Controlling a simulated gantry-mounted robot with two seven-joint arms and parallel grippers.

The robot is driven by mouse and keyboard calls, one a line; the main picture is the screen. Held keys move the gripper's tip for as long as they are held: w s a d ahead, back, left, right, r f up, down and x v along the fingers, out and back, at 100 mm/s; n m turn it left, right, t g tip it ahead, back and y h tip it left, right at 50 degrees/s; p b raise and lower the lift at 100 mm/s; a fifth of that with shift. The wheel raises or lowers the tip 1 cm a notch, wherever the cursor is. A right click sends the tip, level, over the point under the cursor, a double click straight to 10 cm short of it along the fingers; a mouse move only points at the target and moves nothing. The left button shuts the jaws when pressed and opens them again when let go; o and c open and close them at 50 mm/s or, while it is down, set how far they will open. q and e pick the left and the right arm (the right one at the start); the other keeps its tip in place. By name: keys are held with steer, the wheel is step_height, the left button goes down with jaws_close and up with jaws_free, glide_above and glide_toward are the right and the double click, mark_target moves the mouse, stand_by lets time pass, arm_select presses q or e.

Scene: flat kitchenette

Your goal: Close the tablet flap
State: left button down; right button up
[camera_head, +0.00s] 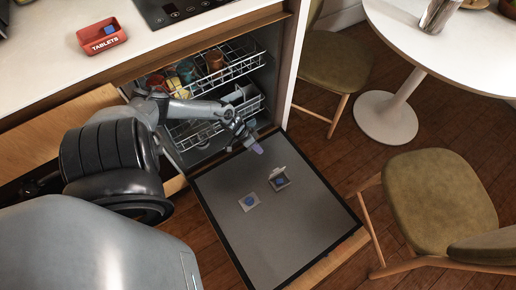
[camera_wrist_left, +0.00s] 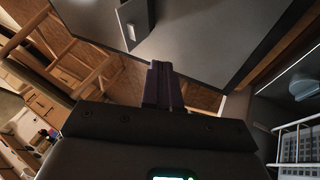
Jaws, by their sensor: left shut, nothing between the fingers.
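The dishwasher door (camera_head: 290,225) is folded down flat, its grey inner face up. On it is a small tablet compartment (camera_head: 280,183) with something blue inside; its pale flap (camera_head: 276,172) appears raised at the far side. Beside it, to the lower left, is a light square with a blue round centre (camera_head: 249,202). My left gripper (camera_head: 257,149) is shut and empty, above the far part of the door and apart from the flap. In the left wrist view its closed fingers (camera_wrist_left: 163,85) point toward the door, where a raised grey piece (camera_wrist_left: 134,22), probably the flap, shows. My right gripper is out of view.
Behind my left arm are the dishwasher racks (camera_head: 235,60) with cups. A red tablets box (camera_head: 102,37) stands on the counter. A chair (camera_head: 435,200) stands close to the door's right side; a round white table (camera_head: 450,40) is further back.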

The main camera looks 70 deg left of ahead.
mark_target(276, 172)
arm_select(q)
steer(key=w+d+f+b, duration=0.4)
steer(key=d+f+b, duration=0.2)
steer(key=b, duration=0.1)
steer(key=shift+w+d+f, duration=0.15)
steer(key=shift+w+f, duration=0.05)
steer(key=shift+f, duration=0.05)
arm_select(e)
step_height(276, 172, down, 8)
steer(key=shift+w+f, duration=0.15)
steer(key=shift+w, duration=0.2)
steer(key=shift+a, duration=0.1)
